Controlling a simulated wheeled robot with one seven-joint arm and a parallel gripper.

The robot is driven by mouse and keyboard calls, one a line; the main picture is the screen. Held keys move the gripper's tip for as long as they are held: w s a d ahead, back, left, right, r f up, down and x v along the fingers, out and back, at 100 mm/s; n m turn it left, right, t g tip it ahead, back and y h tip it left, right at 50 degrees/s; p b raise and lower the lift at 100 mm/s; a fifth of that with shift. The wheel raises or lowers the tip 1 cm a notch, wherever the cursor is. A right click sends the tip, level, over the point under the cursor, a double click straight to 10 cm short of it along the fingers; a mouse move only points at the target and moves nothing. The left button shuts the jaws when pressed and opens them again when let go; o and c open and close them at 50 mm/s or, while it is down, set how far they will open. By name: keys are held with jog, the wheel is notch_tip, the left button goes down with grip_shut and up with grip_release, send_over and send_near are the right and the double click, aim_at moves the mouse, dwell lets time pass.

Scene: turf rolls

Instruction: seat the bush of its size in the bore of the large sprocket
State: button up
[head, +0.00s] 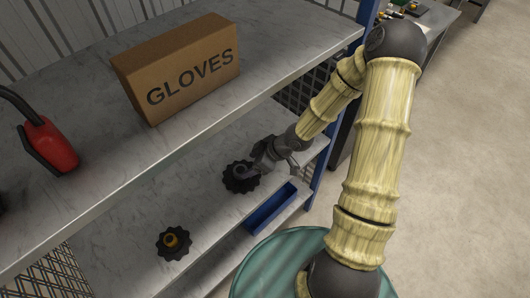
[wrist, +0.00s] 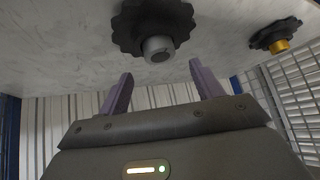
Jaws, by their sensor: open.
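A dark toothed sprocket (head: 232,186) lies flat on the lower shelf by my gripper; it looks the larger of two. It also shows in the wrist view (wrist: 128,22). A grey bush (wrist: 158,50) stands at its centre, protruding from its face; I cannot tell how deep it sits. A second dark sprocket (head: 173,255) lies nearer the front left, with a brass-coloured bush (head: 171,241) at its centre, also seen in the wrist view (wrist: 281,46). My gripper (wrist: 160,70) is open and empty, its fingers spread on either side of the grey bush's line, apart from it.
The upper shelf (head: 120,165) overhangs the back and left, carrying a cardboard GLOVES box (head: 180,70) and a red object (head: 52,147). A blue post (head: 323,180) stands right of my gripper. The shelf between the sprockets is clear.

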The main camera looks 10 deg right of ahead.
jog(key=p+v, duration=0.3)
jog(key=v, duration=0.4)
jog(key=shift+p, duration=0.35)
jog(key=shift+r, duration=0.1)
jog(key=s+d+r+m+h, duration=0.4)
jog(key=d+r+m+h, duration=0.2)
jog(key=d+h, duration=0.1)
jog(key=s+a+r+m, duration=0.1)
jog(key=s+r+m, duration=0.4)
jog(key=r, duration=0.4)
jog(key=shift+s+a+m, duration=0.2)
jog(key=shift+m, duration=0.5)
